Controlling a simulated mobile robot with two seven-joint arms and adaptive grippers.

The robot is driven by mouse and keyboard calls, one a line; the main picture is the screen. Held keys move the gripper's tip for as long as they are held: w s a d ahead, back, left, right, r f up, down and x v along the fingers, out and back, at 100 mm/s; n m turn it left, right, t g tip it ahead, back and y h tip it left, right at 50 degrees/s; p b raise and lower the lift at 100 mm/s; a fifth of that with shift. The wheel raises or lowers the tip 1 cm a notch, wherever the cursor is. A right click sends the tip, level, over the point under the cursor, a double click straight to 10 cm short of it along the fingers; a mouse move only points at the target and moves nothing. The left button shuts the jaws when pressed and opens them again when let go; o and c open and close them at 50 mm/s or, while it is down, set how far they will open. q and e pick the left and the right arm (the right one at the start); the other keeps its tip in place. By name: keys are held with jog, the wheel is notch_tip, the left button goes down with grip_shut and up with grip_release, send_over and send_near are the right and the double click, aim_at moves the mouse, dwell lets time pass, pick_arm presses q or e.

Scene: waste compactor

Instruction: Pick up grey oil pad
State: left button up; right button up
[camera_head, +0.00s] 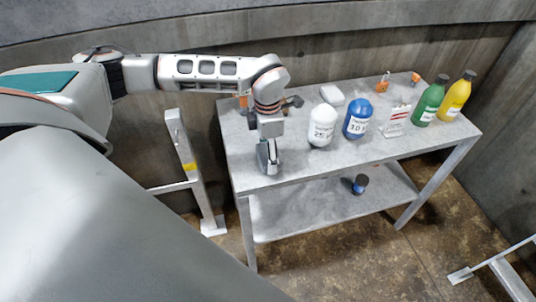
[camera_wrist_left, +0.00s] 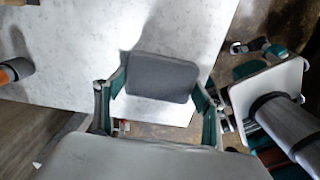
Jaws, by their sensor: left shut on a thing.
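The grey oil pad (camera_wrist_left: 163,78) is a flat dark grey rounded rectangle in the left wrist view. It sits between the two teal-lined fingers of my left gripper (camera_wrist_left: 160,92), which is shut on it. In the head view my left gripper (camera_head: 268,160) points down over the left front part of the grey metal table (camera_head: 300,168). The pad is mostly hidden by the gripper there, and I cannot tell how far it is above the tabletop.
A white bottle (camera_head: 322,127), blue bottle (camera_head: 357,118), small sign (camera_head: 396,120), green bottle (camera_head: 430,102) and yellow bottle (camera_head: 456,97) stand right of my left gripper. A white block (camera_head: 332,95) lies behind. A dark jar (camera_head: 360,184) is on the lower shelf. A metal barrier (camera_head: 186,165) stands left.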

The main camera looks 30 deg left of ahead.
pick_arm(q)
notch_tip(320, 180, up, 20)
jog(key=p, duration=0.1)
jog(key=shift+f, duration=0.2)
jog(key=shift+o, duration=1.3)
jog(key=shift+f, duration=0.1)
jog(key=shift+c, duration=0.6)
